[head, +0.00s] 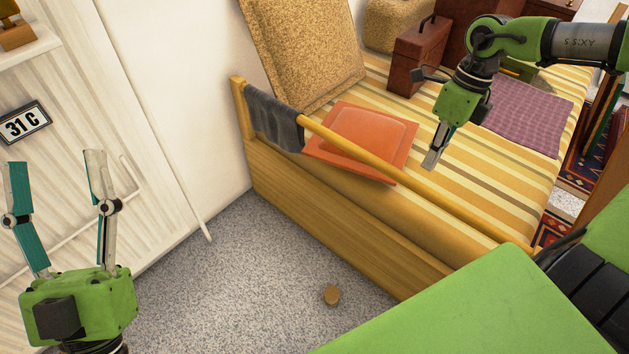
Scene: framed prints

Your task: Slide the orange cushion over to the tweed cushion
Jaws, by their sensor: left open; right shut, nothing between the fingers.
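The orange cushion (366,134) lies flat on the striped bed, partly behind the wooden rail. A large tan, speckled cushion (303,48), which looks like the tweed one, leans upright against the wall just behind and left of it. Their near edges look very close; I cannot tell if they touch. My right gripper (431,162) is shut and empty, pointing down just right of the orange cushion, with a small gap in the picture. My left gripper (58,165) is open and empty, far left in front of the white panelled wall.
The wooden rail (400,183) with a dark grey cloth (273,118) runs along the bed's near side. A brown case (415,58), another tan cushion (394,24) and a purple checked cloth (522,117) are on the bed.

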